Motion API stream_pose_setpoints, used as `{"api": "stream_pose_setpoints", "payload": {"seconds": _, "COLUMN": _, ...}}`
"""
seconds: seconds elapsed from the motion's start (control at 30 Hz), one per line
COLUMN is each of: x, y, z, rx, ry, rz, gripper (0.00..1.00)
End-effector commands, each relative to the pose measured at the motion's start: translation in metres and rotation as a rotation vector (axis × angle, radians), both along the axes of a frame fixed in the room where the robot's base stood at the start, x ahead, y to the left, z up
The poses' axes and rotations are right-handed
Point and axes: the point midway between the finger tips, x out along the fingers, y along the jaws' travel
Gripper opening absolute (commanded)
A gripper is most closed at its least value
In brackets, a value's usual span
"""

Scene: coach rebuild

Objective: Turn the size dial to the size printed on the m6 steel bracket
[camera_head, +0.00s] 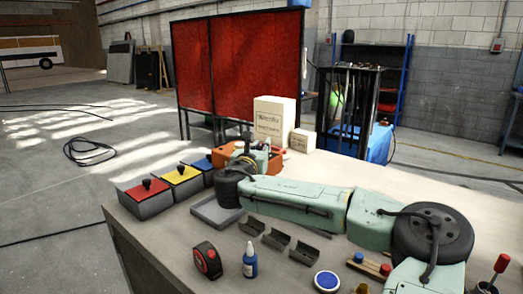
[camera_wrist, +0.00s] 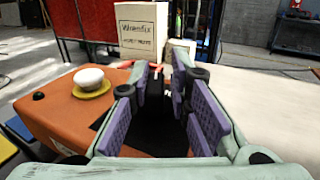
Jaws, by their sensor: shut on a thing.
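The orange machine (camera_head: 222,161) stands on the bench behind my wrist; its top fills the left of the wrist view (camera_wrist: 50,112). My gripper (camera_wrist: 157,88) reaches over it, purple pads either side of a dark thing with a pale mark, which I take to be the size dial (camera_wrist: 155,84). The gripper is shut on it; the fingers hide most of it, and no size marks are readable. Three grey steel brackets, near (camera_head: 252,227), middle (camera_head: 276,239) and right (camera_head: 303,253), lie in front of my arm. Their printing is too small to read, so I cannot tell which is m6.
A white knob on a yellow disc (camera_wrist: 90,80) sits on the machine. Cream boxes (camera_head: 273,119) stand behind. Red, yellow and blue lidded bins (camera_head: 150,203), a grey tray (camera_head: 208,214), a tape measure (camera_head: 207,260) and a blue bottle (camera_head: 250,262) are nearby.

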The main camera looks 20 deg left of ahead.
Motion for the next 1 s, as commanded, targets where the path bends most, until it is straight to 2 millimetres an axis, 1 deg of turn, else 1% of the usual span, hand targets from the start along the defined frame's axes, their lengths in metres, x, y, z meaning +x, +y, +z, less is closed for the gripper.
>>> {"api": "stream_pose_setpoints", "payload": {"seconds": 0.03, "x": -0.0035, "y": 0.0097, "z": -0.0023, "rx": 0.006, "ry": 0.001, "rz": -0.022, "gripper": 0.0}}
{"api": "stream_pose_setpoints", "payload": {"seconds": 0.3, "x": -0.0022, "y": 0.0085, "z": -0.0009, "rx": 0.005, "ry": 0.002, "rz": -0.23, "gripper": 0.0}}
{"api": "stream_pose_setpoints", "payload": {"seconds": 0.5, "x": -0.0017, "y": 0.008, "z": 0.0011, "rx": 0.005, "ry": -0.002, "rz": -0.333, "gripper": 0.0}}
{"api": "stream_pose_setpoints", "payload": {"seconds": 0.73, "x": -0.0013, "y": 0.0074, "z": 0.0024, "rx": 0.005, "ry": -0.004, "rz": -0.392, "gripper": 0.0}}
{"api": "stream_pose_setpoints", "payload": {"seconds": 1.0, "x": -0.0014, "y": 0.007, "z": 0.004, "rx": 0.005, "ry": -0.007, "rz": -0.406, "gripper": 0.0}}
